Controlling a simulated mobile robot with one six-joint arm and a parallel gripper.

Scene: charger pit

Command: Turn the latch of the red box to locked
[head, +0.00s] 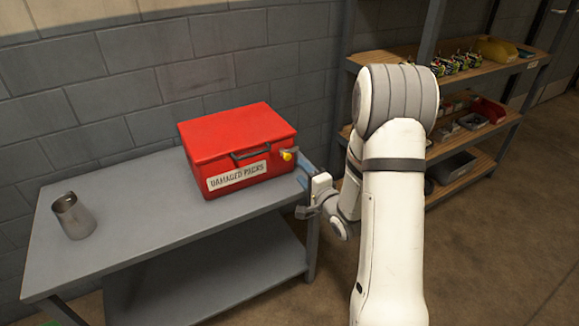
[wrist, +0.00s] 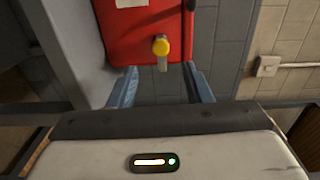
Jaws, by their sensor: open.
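The red box (head: 238,150) sits on the grey table with its lid down. Its front has a black handle and a white label reading "DAMAGED PACKS". In the wrist view the latch (wrist: 161,48) shows the yellow knob with a short pale metal lever pointing down the picture. My gripper (wrist: 162,88) is open and empty, its two blue fingers on either side below the lever, apart from it. In the head view my gripper (head: 304,178) is just right of the box, partly hidden by my arm.
A metal cup (head: 73,216) stands on the left part of the grey table (head: 135,205). A grey block wall is close behind. Shelves (head: 470,150) with bins and parts stand at the right. A wall switch (wrist: 267,66) shows in the wrist view.

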